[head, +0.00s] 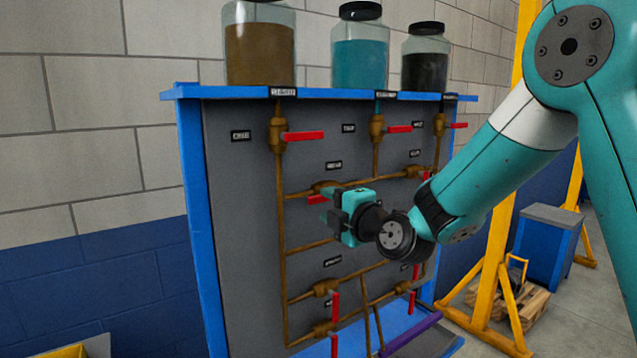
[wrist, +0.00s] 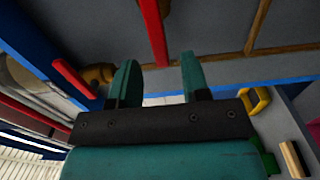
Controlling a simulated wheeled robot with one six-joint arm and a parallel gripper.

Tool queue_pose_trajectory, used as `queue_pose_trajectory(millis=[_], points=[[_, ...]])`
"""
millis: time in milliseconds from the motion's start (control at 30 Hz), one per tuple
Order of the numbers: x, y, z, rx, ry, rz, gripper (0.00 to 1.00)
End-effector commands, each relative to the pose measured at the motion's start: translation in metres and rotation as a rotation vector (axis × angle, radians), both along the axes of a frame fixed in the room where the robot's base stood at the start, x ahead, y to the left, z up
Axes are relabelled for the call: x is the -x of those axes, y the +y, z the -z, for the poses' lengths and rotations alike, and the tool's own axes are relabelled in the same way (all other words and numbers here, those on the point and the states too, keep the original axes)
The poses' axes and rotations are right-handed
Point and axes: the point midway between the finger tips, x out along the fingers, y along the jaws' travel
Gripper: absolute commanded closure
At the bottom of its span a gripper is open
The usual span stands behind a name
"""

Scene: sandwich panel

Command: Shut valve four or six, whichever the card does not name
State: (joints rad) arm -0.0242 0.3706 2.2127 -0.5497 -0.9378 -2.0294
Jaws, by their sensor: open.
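The grey panel (head: 235,230) has a blue frame and carries brass pipes with several red-handled valves. Three top valves have sideways levers: left (head: 303,136), middle (head: 399,128) and right (head: 458,126). A middle-row valve (head: 325,187) is partly behind my gripper (head: 335,216). Lower valves have upright red levers, one at the lower left (head: 335,305) and one at the lower right (head: 411,300). Small black labels sit by the valves, too small to read. I cannot make out the card. In the wrist view, my gripper (wrist: 157,80) has its fingers apart with nothing between them.
Three lidded jars stand on the blue top shelf: brown (head: 260,52), teal (head: 359,62) and dark (head: 425,68). A yellow frame (head: 490,240) and blue cabinet (head: 547,245) stand to the right. A purple bar (head: 410,334) lies near the panel's foot.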

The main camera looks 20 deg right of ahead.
Motion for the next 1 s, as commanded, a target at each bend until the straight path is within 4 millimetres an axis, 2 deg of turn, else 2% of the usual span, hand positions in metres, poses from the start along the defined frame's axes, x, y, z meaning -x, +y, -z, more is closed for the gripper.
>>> queue_pose_trajectory(millis=[33, 133, 300, 633, 667, 833, 1000], points=[[-0.009, 0.004, -0.006, 0.0, 0.001, -0.002, 0.57], [-0.024, 0.009, -0.004, 0.0, 0.001, -0.001, 0.57], [-0.04, 0.014, -0.002, 0.0, 0.0, -0.001, 0.57], [-0.043, 0.015, 0.0, 0.0, -0.001, 0.0, 0.57], [-0.043, 0.015, 0.0, 0.0, -0.001, 0.0, 0.6], [-0.043, 0.015, 0.0, 0.0, -0.001, 0.0, 0.99], [-0.043, 0.015, 0.0, 0.0, -0.001, 0.0, 1.0]])
